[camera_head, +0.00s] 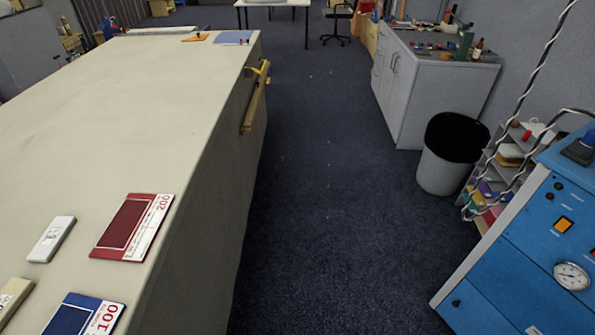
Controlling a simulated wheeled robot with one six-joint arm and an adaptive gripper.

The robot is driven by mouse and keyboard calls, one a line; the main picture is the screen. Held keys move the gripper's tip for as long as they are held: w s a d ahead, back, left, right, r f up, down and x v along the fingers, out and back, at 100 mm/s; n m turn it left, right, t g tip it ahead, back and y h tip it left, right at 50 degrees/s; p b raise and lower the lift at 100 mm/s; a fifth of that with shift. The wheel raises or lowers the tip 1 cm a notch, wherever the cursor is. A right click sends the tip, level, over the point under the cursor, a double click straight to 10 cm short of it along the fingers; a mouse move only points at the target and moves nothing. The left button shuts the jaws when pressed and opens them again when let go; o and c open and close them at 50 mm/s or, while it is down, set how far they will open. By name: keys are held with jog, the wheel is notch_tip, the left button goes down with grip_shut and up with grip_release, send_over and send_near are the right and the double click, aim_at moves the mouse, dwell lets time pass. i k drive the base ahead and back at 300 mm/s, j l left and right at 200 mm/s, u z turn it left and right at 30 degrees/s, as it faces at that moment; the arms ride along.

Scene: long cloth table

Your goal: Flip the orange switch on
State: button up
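My gripper is not in view.
A long cloth table (100,115) fills the left, with a red card (132,227), a blue card (88,316) and a white device (51,239). Dark carpet (320,210) is clear between table and cabinet. A bin (440,175) stands by a grey cabinet (425,95).

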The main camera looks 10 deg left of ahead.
aim_at(563, 224)
jog(key=z, duration=1.15)
